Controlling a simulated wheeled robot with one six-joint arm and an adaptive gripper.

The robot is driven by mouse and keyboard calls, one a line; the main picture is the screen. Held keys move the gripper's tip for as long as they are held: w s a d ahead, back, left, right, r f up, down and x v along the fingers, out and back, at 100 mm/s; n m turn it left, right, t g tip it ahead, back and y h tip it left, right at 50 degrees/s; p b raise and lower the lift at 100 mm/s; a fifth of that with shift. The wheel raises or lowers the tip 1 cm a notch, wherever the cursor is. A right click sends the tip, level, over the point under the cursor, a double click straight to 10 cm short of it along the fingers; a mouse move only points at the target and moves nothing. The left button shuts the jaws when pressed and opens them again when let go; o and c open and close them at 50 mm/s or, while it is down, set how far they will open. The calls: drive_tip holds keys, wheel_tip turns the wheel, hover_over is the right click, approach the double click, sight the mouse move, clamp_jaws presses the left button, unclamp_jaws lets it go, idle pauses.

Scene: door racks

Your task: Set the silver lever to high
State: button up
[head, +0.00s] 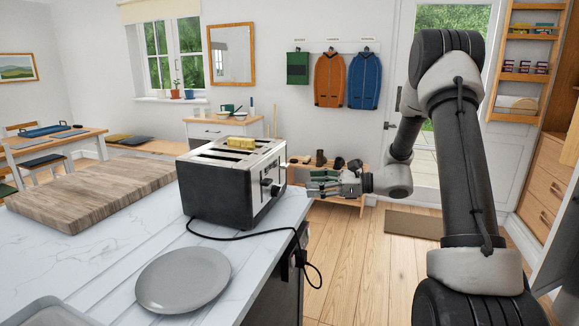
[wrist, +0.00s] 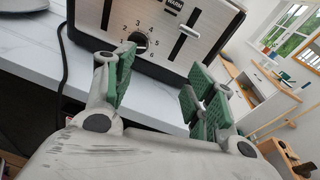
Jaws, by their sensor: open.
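The toaster (head: 222,190) stands on the white counter, black with a silver control face, with toast (head: 240,142) showing in its top. In the wrist view its face has a numbered round dial (wrist: 139,41) in the middle. To the right of the dial, a silver lever (wrist: 189,31) crosses a dark slot, near the slot's middle or slightly above it. Another dark slot is partly visible left of the dial. My gripper (head: 318,185) is open and empty beside the toaster's control face. In the wrist view its green-padded fingers (wrist: 160,78) are apart below the dial and lever, with no visible contact.
A black cord (head: 225,236) runs from the toaster over the counter edge. A grey plate (head: 184,279) lies in front of the toaster, and a wooden board (head: 95,190) lies left of it. Open floor (head: 365,255) is right of the counter, with a low shoe bench (head: 340,172) behind my gripper.

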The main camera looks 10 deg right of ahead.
sight(288, 166)
drive_tip(key=w+a+r, duration=0.1)
drive_tip(key=w+a, duration=0.1)
drive_tip(key=w+a+r+m+t, duration=0.1)
drive_tip(key=w+a, duration=0.1)
drive_tip(key=w+a+r+m, duration=0.1)
drive_tip(key=w+a, duration=0.1)
drive_tip(key=shift+w+a+r+t+y, duration=0.25)
drive_tip(key=shift+w+r+t+y, duration=0.1)
drive_tip(key=shift+t+y, duration=0.05)
drive_tip(key=shift+c, duration=0.2)
